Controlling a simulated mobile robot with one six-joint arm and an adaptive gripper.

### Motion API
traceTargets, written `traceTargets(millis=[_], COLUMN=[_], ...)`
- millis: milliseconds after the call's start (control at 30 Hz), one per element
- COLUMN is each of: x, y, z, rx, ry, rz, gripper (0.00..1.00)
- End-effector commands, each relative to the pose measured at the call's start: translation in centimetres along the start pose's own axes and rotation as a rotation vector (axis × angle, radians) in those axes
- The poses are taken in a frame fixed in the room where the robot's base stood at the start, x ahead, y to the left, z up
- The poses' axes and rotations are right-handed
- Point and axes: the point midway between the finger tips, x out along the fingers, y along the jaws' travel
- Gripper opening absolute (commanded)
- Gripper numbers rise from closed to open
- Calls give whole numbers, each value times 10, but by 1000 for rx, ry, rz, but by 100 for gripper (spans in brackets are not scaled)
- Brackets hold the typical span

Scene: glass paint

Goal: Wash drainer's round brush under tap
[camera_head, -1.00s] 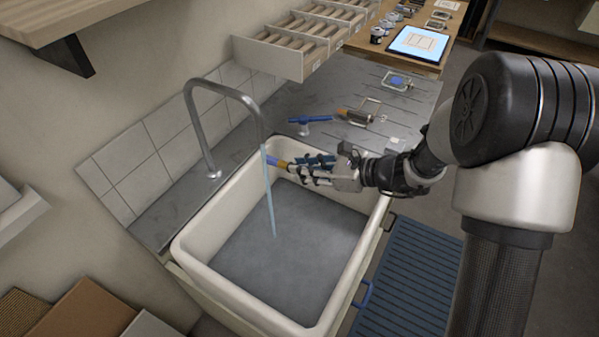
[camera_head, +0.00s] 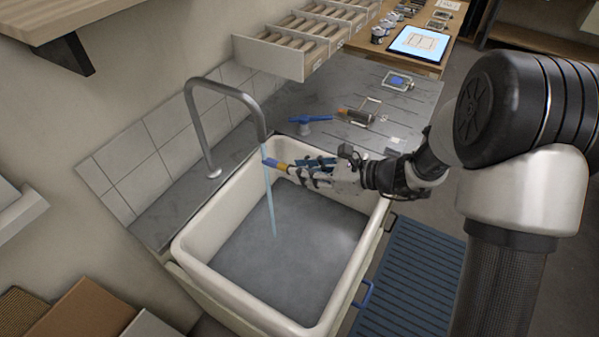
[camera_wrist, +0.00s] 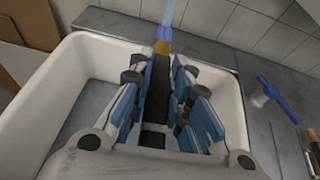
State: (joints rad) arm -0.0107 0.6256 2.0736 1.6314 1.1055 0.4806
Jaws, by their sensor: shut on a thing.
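My gripper (camera_head: 305,168) is shut on the round brush (camera_head: 272,162), which shows a blue tip and an orange-yellow part beyond the fingers. The tap (camera_head: 215,95) is a curved grey pipe on the left. Its light-blue water stream (camera_head: 270,195) falls into the white sink (camera_head: 185,250). The brush tip is at the stream near the spout, and the stream also shows in the wrist view (camera_wrist: 170,14). The drainer (camera_head: 385,120) is the grooved grey surface behind the sink.
On the drainer lie a blue tool (camera_head: 312,119), a brown-handled tool (camera_head: 354,116) and a metal-framed blue item (camera_head: 397,81). A blue ribbed mat (camera_head: 405,275) lies right of the sink.

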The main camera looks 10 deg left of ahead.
Motion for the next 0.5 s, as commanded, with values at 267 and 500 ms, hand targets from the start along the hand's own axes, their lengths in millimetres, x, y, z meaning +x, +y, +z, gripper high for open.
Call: traceTargets(millis=[267,500], x=[2,3], y=[-9,-11], z=[1,1], rx=[-1,0], ry=[-1,0], rz=[-1,0], gripper=[0,0])
